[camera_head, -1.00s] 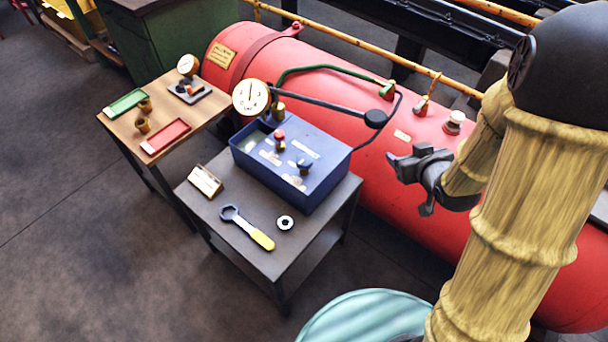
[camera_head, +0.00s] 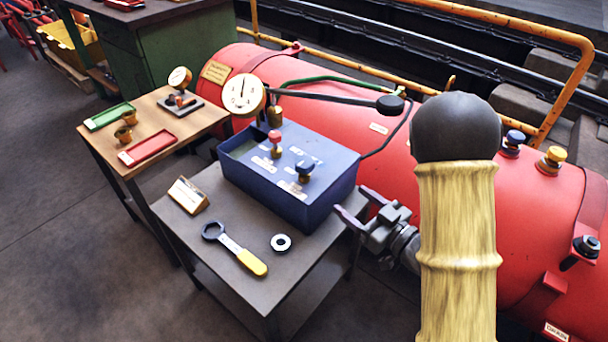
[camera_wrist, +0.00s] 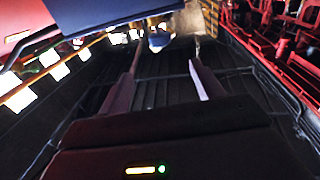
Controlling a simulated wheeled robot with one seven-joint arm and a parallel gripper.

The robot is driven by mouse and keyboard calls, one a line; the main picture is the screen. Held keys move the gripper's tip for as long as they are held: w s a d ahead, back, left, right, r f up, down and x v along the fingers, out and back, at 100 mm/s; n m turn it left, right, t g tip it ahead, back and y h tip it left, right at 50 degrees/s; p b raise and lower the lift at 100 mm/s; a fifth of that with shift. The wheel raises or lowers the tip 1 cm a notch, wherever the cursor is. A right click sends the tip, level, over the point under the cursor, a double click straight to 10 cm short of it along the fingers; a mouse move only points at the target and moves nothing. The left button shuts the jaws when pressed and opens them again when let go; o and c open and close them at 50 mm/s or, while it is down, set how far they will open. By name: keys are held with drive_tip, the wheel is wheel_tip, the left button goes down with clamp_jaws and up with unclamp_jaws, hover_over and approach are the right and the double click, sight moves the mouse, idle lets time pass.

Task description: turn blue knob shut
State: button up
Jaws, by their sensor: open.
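A dark blue knob (camera_head: 305,168) stands on the top right part of a blue box (camera_head: 315,213), which sits on a grey table. A red knob (camera_head: 275,140) stands to its left on the same box. My gripper (camera_head: 355,203) is open and empty, just right of the box, its fingers pointing toward the box's right side, apart from the knob. In the wrist view the open fingers (camera_wrist: 165,58) point toward a small blue shape (camera_wrist: 157,40), probably the blue knob, beneath the box's edge (camera_wrist: 105,12); its details are unclear.
A gauge (camera_head: 244,94) and a long black lever (camera_head: 335,98) rise behind the box. A wrench (camera_head: 236,250), a ring (camera_head: 281,243) and a small sign (camera_head: 187,195) lie in front. A red boiler (camera_head: 440,210) is behind. Another blue knob (camera_head: 514,140) and a yellow knob (camera_head: 553,158) sit on it.

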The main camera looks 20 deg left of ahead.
sight(311, 169)
drive_tip(key=shift+r, duration=0.1)
drive_tip(key=b+x, duration=0.1)
drive_tip(key=x, duration=1.6)
drive_tip(key=shift+w+a, duration=0.1)
drive_tip(key=shift+w, duration=0.1)
drive_tip(key=c, duration=1)
